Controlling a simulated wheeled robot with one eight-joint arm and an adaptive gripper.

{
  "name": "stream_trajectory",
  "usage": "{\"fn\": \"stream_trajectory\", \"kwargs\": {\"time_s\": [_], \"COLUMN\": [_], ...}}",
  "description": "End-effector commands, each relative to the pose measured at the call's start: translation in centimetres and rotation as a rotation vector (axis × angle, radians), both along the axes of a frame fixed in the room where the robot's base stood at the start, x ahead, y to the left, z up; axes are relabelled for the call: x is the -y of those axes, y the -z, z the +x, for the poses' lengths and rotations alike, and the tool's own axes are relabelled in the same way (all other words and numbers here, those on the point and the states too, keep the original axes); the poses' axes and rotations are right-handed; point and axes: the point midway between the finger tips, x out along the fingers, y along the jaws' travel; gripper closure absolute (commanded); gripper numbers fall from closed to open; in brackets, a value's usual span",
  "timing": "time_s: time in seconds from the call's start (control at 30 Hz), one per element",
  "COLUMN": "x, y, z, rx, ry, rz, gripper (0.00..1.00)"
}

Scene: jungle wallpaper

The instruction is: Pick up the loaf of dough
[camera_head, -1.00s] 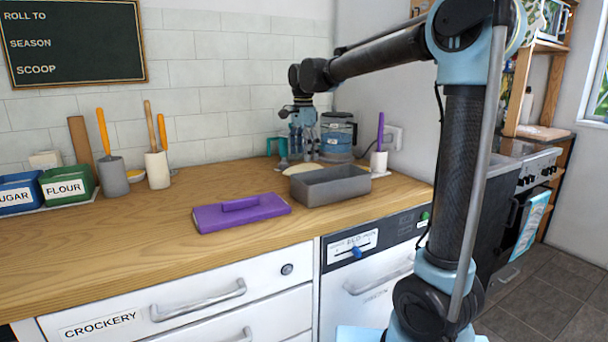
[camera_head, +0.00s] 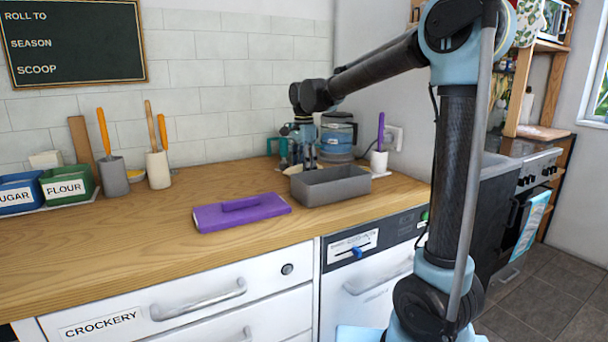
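A pale, cream-coloured piece that looks like the loaf of dough (camera_head: 291,170) lies on the wooden counter behind the grey loaf tin (camera_head: 338,187). Only a small part of it shows at the tin's back left; the tin and my gripper hide the rest. My gripper (camera_head: 304,165) points down behind the tin, with its fingertips low at the dough. It is small and dark in this view, and I cannot tell whether its fingers are apart or touching the dough.
A glass jug appliance (camera_head: 338,136) and a pot with a purple-handled tool (camera_head: 379,160) stand behind. A teal mug-like thing (camera_head: 278,147) is close to my gripper. The left front counter is clear.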

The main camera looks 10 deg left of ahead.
Motion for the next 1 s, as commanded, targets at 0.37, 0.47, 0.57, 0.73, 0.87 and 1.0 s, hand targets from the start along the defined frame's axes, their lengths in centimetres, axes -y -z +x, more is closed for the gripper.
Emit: {"fn": "stream_trajectory", "kwargs": {"time_s": [0.37, 0.47, 0.57, 0.73, 0.87, 1.0], "x": [0.1, 0.1, 0.1, 0.1, 0.1, 0.1], "y": [-0.1, -0.6, -1.7, -4.7, -6.8, -8.7], "z": [0.1, 0.1, 0.1, 0.1, 0.1, 0.1], "rx": [0.001, 0.001, 0.001, 0.001, 0.001, 0.001], "ry": [0.001, 0.001, 0.002, 0.002, 0.002, 0.002], "rz": [0.001, 0.001, 0.001, 0.001, 0.001, 0.001], "gripper": [0.83, 0.83, 0.83, 0.83, 0.83, 0.83]}}
